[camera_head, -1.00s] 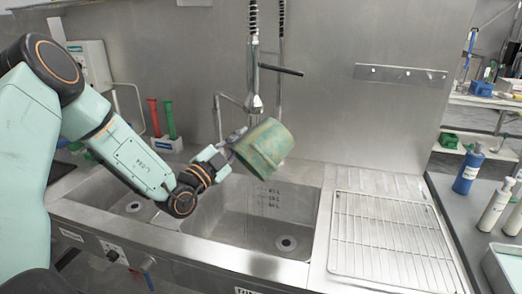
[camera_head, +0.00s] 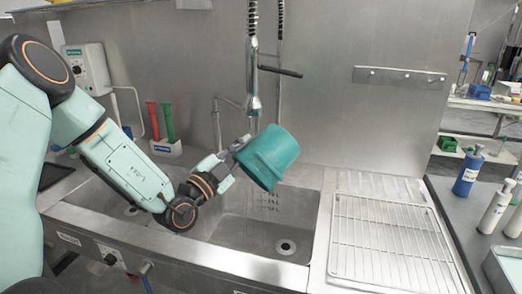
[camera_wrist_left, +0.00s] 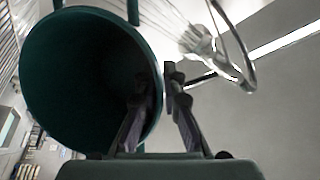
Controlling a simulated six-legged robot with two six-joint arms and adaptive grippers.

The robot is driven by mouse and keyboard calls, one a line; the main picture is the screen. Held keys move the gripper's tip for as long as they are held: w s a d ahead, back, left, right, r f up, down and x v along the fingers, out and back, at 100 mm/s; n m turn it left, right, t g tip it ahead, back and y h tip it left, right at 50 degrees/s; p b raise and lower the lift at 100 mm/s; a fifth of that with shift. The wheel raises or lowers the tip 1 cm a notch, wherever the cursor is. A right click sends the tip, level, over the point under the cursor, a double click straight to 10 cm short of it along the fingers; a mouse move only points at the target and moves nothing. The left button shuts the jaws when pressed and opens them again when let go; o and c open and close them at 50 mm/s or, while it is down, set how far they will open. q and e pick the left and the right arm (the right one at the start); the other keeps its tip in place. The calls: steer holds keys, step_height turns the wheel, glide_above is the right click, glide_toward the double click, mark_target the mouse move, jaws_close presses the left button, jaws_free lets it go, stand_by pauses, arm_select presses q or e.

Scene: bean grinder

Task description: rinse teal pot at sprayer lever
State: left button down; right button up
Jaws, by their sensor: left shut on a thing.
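The teal pot (camera_head: 268,158) is held tilted above the right sink basin, under and slightly right of the sprayer head (camera_head: 254,104). My left gripper (camera_head: 236,148) is shut on the pot's wall at its left side. In the left wrist view the pot's dark open mouth (camera_wrist_left: 75,75) faces the camera, with one finger inside the rim and one outside. The sprayer head (camera_wrist_left: 195,40) shows there with streaks of water spreading from it toward the pot. The sprayer lever (camera_head: 280,71) sticks out to the right of the hose. My right gripper is not in view.
The right sink basin (camera_head: 240,232) is empty below the pot. A wire rack (camera_head: 388,240) lies on the drainboard to the right. Red and green handled tools (camera_head: 168,120) stand in a holder at the back left. Bottles (camera_head: 467,172) stand on the far right counter.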

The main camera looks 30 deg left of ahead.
mark_target(242, 160)
arm_select(q)
steer(key=shift+s+d+b, duration=0.3)
steer(key=shift+s+d, duration=1.2)
steer(key=shift+s, duration=0.15)
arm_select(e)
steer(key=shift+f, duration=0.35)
arm_select(q)
steer(key=shift+s+d+r+p, duration=0.35)
steer(key=shift+s+d+r, duration=0.2)
steer(key=shift+r, duration=0.15)
steer(key=shift+s+d+r+p, duration=0.5)
steer(key=shift+s+d+r, duration=0.65)
steer(key=shift+s+r, duration=0.25)
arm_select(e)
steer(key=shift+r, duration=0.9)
arm_select(q)
steer(key=shift+w, duration=0.1)
